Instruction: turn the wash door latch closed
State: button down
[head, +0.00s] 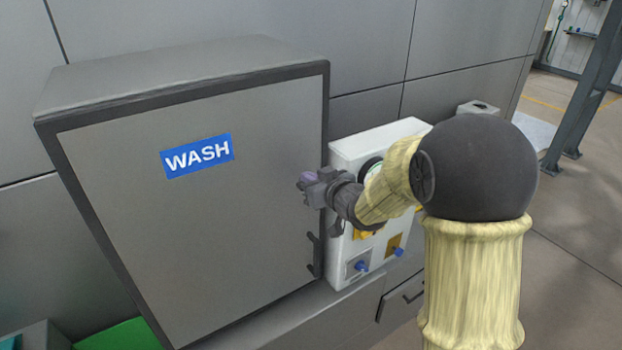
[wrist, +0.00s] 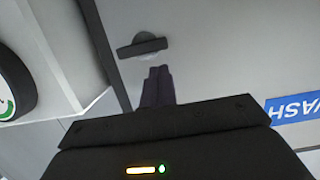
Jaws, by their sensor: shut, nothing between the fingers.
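The wash door (head: 200,240) is a grey panel with a dark frame and a blue WASH label (head: 197,156); it looks shut in the head view. The latch (wrist: 142,46) is a dark bar on a round grey base, near the door's dark edge. In the wrist view the bar lies crosswise to that edge, slightly tilted. My gripper (wrist: 158,72) is shut and empty, its fingertips just below the latch in the picture, with a gap showing between them. In the head view my gripper (head: 306,183) is at the door's right edge; I cannot clearly make out the latch there.
A white control box (head: 345,150) with blue knobs and a round dial stands close right of the door, behind my arm. A dark fitting (head: 313,255) shows low on the door's right edge. A ledge (head: 300,315) runs below. Open floor lies at right.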

jog(key=shift+s+a+f, duration=0.1)
jog(key=shift+f, duration=0.5)
jog(key=shift+s+f+n+b, duration=0.1)
jog(key=shift+n+b, duration=0.4)
jog(key=shift+b, duration=0.75)
jog(key=shift+a+f+b, duration=0.1)
jog(key=shift+a+b, duration=0.1)
jog(key=shift+b, duration=0.45)
